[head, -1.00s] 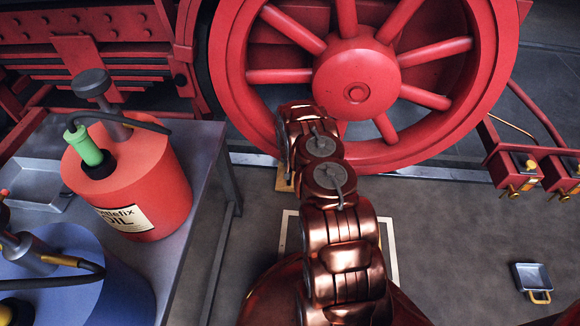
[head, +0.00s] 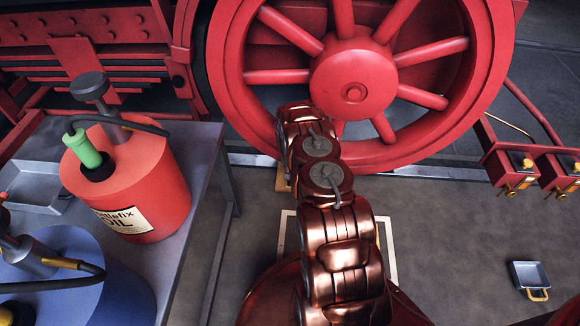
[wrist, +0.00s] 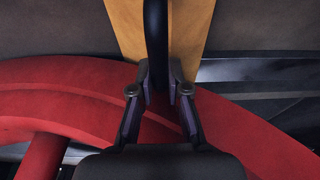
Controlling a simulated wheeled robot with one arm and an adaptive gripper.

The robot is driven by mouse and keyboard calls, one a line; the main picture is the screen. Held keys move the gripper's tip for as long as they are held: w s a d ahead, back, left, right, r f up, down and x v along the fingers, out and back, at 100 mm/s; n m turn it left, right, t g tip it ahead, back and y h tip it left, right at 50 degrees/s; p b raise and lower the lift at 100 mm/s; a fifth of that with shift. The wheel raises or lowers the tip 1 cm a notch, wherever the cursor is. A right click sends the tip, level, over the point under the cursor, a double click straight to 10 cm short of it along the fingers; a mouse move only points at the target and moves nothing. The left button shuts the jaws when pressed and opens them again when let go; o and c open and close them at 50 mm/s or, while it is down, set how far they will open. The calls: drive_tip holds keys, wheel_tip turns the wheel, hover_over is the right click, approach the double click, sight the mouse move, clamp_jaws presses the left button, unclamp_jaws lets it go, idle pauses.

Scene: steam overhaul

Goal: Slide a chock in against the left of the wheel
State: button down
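The red spoked wheel (head: 353,90) stands on the rail at the top centre of the head view. Its red rim (wrist: 60,92) also crosses the wrist view. A yellow wooden chock (wrist: 187,40) with a dark upright handle (wrist: 156,35) is at the top middle of the wrist view. My gripper (wrist: 160,75) has its fingers close together on either side of the handle and looks shut on it. In the head view my arm hides the gripper and most of the chock; a small yellow part (head: 283,180) shows left of the wheel's bottom. Contact between chock and wheel is hidden.
A grey table (head: 205,165) at left holds a red oil can (head: 140,185) and a blue can (head: 75,290). A small tray (head: 530,276) lies on the floor at right. Red brackets (head: 520,170) with brass taps stick out right of the wheel.

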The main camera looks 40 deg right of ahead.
drive_tip(key=c, duration=1.3)
unclamp_jaws()
drive_tip(key=shift+d, duration=0.3)
drive_tip(key=shift+o, duration=1.2)
drive_tip(key=shift+a, duration=0.3)
drive_tip(key=o, duration=0.6)
drive_tip(key=shift+o, duration=0.2)
drive_tip(key=shift+a, duration=0.1)
drive_tip(key=shift+s+p+v, duration=0.25)
drive_tip(key=shift+p+v, duration=0.6)
drive_tip(key=shift+v, duration=0.4)
drive_tip(key=shift+p+v, duration=0.65)
drive_tip(key=shift+v, duration=0.35)
drive_tip(key=r+p, duration=0.1)
drive_tip(key=s+a+r+p, duration=0.1)
drive_tip(key=r+p, duration=0.1)
drive_tip(key=a+r+p, duration=0.1)
drive_tip(key=p, duration=0.1)
drive_tip(key=shift+s+r, duration=0.3)
drive_tip(key=shift+s, duration=0.05)
